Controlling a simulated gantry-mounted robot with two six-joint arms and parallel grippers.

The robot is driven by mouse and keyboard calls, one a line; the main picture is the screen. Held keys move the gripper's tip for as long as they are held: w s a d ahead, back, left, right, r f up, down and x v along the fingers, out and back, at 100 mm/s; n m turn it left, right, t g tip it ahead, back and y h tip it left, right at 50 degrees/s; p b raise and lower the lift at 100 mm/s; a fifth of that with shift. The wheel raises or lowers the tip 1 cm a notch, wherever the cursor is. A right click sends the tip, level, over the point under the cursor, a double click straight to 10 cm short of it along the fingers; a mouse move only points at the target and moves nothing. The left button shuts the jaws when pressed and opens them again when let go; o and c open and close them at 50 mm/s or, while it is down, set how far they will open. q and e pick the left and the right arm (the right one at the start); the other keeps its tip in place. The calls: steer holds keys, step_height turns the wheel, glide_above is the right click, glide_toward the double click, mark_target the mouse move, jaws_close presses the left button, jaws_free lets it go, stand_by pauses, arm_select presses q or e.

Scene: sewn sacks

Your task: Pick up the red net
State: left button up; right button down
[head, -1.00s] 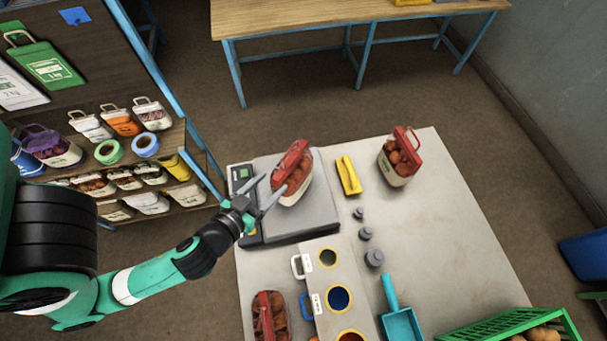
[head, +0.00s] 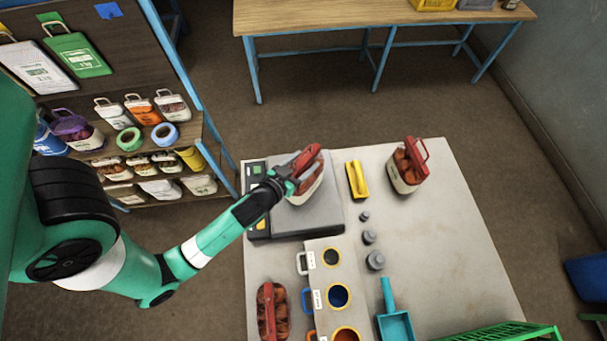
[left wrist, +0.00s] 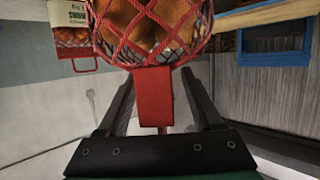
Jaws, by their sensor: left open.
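A red net (head: 305,191) of brownish-orange produce with a pale band and a red top stands on the grey scale (head: 325,222) in the head view. My left gripper (head: 299,174) is at its top, partly covering it. In the left wrist view the net's mesh (left wrist: 160,28) fills the top middle. Its flat red strap (left wrist: 153,97) lies between my spread fingers, with a gap on each side. Two similar red-topped nets show, one at the back right of the table (head: 407,168) and one at the front left (head: 270,312). My right gripper is not in view.
Right of the scale are a yellow object (head: 357,180), several grey weights (head: 375,260) and a teal scoop (head: 395,325). Round-holed cups (head: 338,296) stand in front. A shelf of bags (head: 150,165) is left; a green crate (head: 490,336) is front right. The table's right middle is clear.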

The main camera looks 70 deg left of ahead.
arm_select(q)
jaws_close()
steer(key=shift+f, duration=0.1)
steer(key=shift+s+f, duration=0.1)
steer(key=shift+f, duration=0.05)
stand_by(1.1)
